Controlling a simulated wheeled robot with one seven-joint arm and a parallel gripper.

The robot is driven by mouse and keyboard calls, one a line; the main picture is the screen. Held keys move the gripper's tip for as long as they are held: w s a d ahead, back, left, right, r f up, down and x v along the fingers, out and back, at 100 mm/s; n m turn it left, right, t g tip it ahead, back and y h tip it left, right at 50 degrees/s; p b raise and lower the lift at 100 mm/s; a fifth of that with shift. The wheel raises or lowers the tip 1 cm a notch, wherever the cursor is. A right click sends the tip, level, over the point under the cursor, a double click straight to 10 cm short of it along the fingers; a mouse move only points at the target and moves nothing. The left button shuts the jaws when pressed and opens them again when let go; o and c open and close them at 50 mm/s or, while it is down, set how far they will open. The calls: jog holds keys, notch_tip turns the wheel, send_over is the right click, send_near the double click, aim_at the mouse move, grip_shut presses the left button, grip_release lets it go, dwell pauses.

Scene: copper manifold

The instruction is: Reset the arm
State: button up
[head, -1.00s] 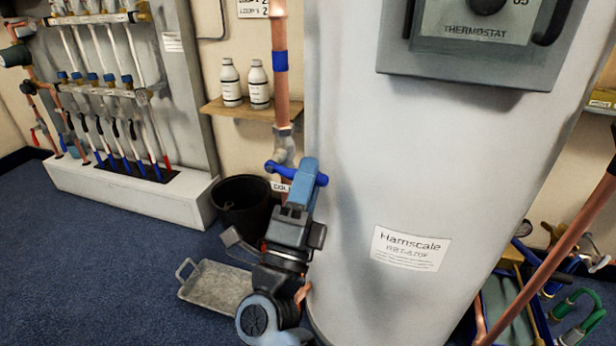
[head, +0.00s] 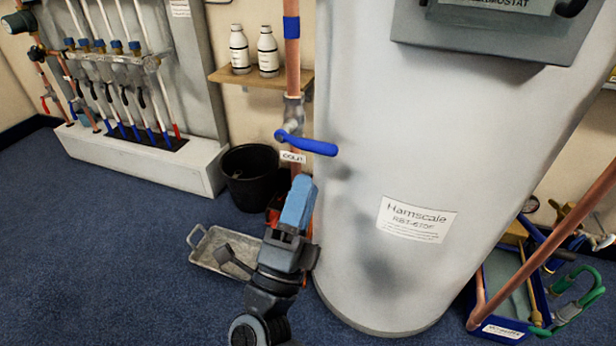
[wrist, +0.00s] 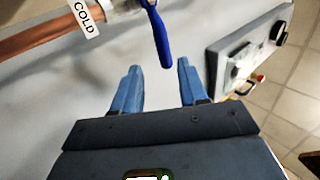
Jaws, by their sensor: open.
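My gripper (head: 301,188) is in the lower middle of the head view, in front of the copper pipe and left of the large pale cylinder. In the wrist view my gripper (wrist: 158,78) has its two blue fingers apart with nothing between them. A valve with a blue lever (head: 306,144) is on the copper pipe (head: 292,70), above my gripper and apart from it. The blue lever (wrist: 160,38) also shows in the wrist view, beyond the fingertips, beside a tag reading COLD (wrist: 85,18).
The pale cylinder (head: 400,120) stands close on the right. A black bucket (head: 250,175) and a metal tray (head: 215,250) are on the floor at left. Two white bottles (head: 253,50) stand on a shelf. A blue tool tray (head: 510,300) is at right. Carpet at lower left is clear.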

dwell(0.4)
jog(key=s+d+f+n+y, duration=0.4)
jog(key=s+d+n+y, duration=0.1)
jog(key=s+d+n, duration=0.25)
jog(key=s+d+f+n+y, duration=0.35)
jog(key=s+d+n, duration=0.3)
jog(key=s, duration=0.25)
jog(key=s+d+r+n+g, duration=0.1)
jog(key=s+d+n+g, duration=0.3)
jog(key=s, duration=0.7)
jog(key=s+d+r+n+g, duration=0.1)
jog(key=s+d+n+g, duration=0.35)
jog(key=s, duration=0.65)
notch_tip(320, 180, up, 28)
jog(key=p, duration=2.7)
jog(key=shift+a+r+y+p, duration=0.2)
jog(key=shift+a+y+p, duration=0.2)
jog(key=shift+y, duration=0.05)
